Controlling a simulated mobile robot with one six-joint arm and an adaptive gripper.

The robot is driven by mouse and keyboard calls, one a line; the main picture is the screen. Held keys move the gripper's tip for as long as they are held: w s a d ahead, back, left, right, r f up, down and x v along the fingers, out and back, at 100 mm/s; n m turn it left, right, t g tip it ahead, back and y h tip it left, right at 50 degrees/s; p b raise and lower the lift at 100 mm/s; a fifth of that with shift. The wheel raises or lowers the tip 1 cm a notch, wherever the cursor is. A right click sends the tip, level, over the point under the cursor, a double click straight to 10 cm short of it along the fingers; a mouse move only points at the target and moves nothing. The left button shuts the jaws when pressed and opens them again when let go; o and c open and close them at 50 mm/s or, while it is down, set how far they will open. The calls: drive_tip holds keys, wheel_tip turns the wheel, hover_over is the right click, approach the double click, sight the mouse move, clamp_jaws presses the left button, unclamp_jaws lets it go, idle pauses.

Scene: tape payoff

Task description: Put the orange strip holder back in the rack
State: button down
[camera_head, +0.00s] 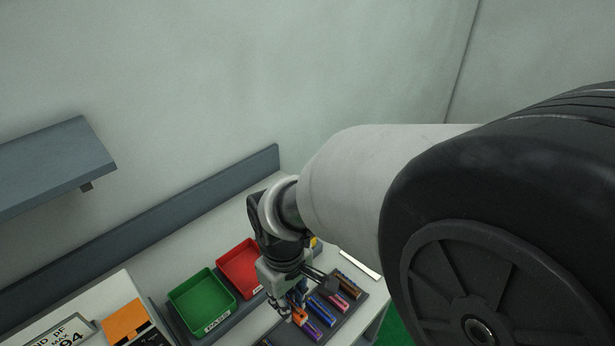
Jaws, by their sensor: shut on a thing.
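My gripper (293,308) points down over the dark rack (345,322) at the bottom of the head view. It is shut on the orange strip holder (299,316), of which only a small orange part shows at the fingers. The orange holder is close to the purple one. I cannot tell whether it touches the rack or hangs above it. My gripper and wrist hide part of the rack.
A green bin (202,301) and a red bin (240,267) stand left of the rack. A white box with an orange patch (125,321) is at lower left. A grey shelf (60,163) juts from the wall. My arm blocks the right side.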

sight(292, 342)
wheel_tip(292, 342, down, 17)
drive_tip(key=b, duration=0.5)
drive_tip(key=shift+s+r, duration=0.15)
drive_tip(key=shift+f, duration=0.25)
drive_tip(key=c, duration=1.8)
unclamp_jaws()
drive_tip(key=shift+r, duration=0.1)
